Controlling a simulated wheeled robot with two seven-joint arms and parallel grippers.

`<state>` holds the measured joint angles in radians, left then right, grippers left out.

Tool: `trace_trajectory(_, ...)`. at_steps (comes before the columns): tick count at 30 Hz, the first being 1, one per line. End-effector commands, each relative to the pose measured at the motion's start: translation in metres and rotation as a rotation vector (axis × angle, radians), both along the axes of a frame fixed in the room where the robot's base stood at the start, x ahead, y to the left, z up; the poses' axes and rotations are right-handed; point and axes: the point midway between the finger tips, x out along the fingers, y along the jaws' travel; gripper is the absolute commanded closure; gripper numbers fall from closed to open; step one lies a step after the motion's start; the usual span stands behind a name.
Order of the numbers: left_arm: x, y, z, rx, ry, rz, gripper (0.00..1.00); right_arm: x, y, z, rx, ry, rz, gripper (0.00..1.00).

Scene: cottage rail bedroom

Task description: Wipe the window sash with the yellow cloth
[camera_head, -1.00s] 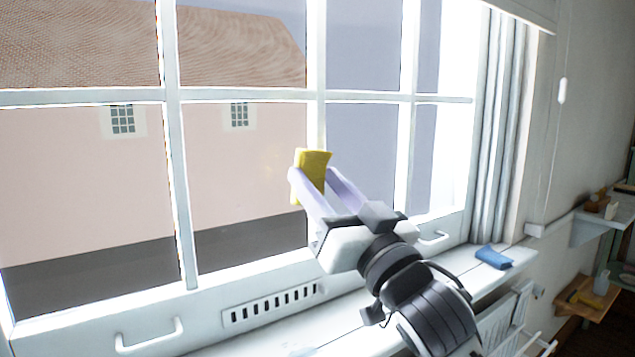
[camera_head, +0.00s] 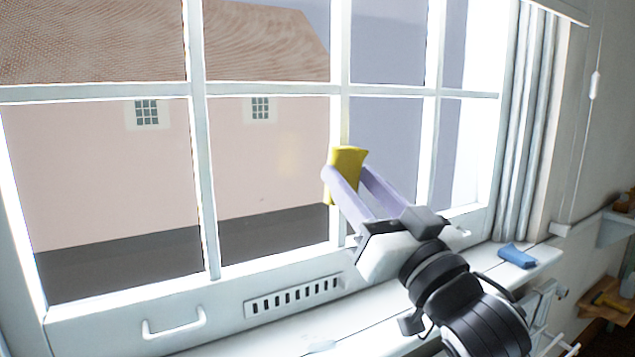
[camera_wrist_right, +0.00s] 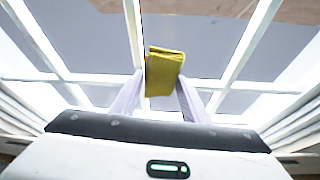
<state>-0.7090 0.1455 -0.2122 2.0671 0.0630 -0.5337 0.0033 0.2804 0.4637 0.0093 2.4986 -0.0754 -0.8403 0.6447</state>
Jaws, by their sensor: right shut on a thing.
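The yellow cloth (camera_head: 347,158) is a folded pad held at the tips of my right gripper (camera_head: 350,172). The gripper is shut on it. The cloth is in front of a vertical bar of the white window sash (camera_head: 198,150); I cannot tell whether it touches. In the right wrist view the cloth (camera_wrist_right: 163,72) sits between the fingertips (camera_wrist_right: 160,85), with the sash bars (camera_wrist_right: 134,35) behind it. My left gripper is not in view.
A blue folded item (camera_head: 517,256) lies on the sill (camera_head: 460,290) at the right. A slotted vent (camera_head: 293,297) and a handle (camera_head: 175,328) are on the lower frame. A gathered curtain (camera_head: 525,120) hangs at the right. Shelves stand at the far right.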

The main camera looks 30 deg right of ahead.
Motion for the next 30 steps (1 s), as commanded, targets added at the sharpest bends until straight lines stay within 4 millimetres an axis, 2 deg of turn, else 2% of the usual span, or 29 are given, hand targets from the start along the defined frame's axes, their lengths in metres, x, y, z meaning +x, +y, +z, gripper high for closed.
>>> trace_trajectory(5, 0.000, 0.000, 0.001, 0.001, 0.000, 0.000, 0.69, 0.005, 0.010, -0.012, 0.010, 0.009, 0.001, 0.76)
trace_trajectory(8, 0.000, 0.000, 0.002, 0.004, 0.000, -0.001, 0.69, 0.010, 0.029, -0.029, 0.018, 0.014, 0.003, 0.76)
trace_trajectory(12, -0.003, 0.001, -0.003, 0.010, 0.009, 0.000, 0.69, 0.013, 0.065, -0.051, 0.021, 0.017, 0.003, 0.76)
trace_trajectory(15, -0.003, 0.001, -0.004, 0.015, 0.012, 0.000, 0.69, 0.011, 0.090, -0.060, 0.017, 0.012, 0.004, 0.76)
trace_trajectory(19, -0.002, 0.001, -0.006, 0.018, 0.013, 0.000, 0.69, 0.007, 0.112, -0.064, 0.008, 0.004, 0.002, 0.76)
trace_trajectory(25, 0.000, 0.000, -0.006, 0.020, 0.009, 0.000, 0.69, 0.010, 0.123, -0.065, -0.001, -0.003, 0.000, 0.76)
trace_trajectory(30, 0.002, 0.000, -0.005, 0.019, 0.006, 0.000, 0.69, 0.026, 0.123, -0.065, -0.002, -0.004, 0.000, 0.76)
